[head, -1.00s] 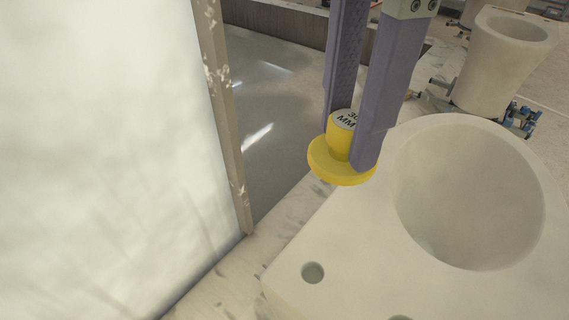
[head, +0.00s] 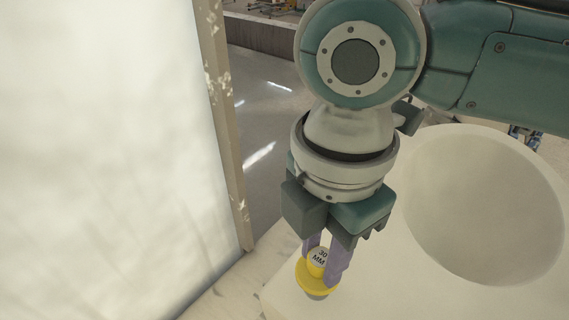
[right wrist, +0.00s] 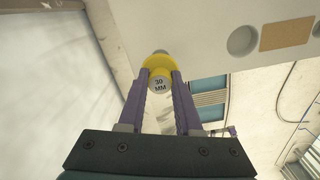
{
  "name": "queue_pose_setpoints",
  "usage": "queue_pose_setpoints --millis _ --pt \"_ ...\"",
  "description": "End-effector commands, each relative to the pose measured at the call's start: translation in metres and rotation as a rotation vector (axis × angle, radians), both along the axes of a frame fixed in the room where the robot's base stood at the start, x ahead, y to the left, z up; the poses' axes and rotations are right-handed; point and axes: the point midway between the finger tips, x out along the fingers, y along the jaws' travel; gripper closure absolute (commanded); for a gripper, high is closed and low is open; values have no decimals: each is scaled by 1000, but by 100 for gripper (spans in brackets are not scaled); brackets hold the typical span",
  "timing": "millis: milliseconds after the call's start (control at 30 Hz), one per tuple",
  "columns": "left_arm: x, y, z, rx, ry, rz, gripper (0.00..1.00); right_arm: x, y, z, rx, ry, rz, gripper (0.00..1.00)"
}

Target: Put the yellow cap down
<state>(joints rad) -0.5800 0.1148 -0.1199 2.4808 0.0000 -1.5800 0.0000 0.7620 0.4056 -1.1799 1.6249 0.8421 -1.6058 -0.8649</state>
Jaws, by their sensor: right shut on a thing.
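The yellow cap (head: 318,275) has a wide flange and a pale top marked "30 MM". My right gripper (head: 326,258) is shut on its upper part, one purple finger on each side. In the right wrist view the cap (right wrist: 159,66) sits between the fingertips of the right gripper (right wrist: 160,85). A small grey part shows just beyond the flange; I cannot tell whether it is the cap's stem or a hole. The cap is over the near left corner of the cream block (head: 385,285); contact with it is unclear. My left gripper is not in view.
The block has a large round hollow (head: 485,205) to the right of my right gripper. In the right wrist view a round hole (right wrist: 242,40) and a tan patch (right wrist: 287,34) show on the block. A bright pale panel (head: 100,160) stands at the left.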

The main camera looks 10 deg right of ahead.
Motion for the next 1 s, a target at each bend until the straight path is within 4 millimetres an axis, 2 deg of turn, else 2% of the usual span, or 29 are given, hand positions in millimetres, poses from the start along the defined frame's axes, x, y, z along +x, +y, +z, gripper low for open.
queue_pose_setpoints --millis 200,733,767,1000 --pt "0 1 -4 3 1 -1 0 -1 0 -32 -1 3 -1 100" --pt "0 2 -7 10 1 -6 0 -1 0 -42 1 1 0 100" --pt "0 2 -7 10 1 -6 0 -1 0 -42 1 1 0 65" --pt "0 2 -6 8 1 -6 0 -1 0 -41 1 1 0 38"
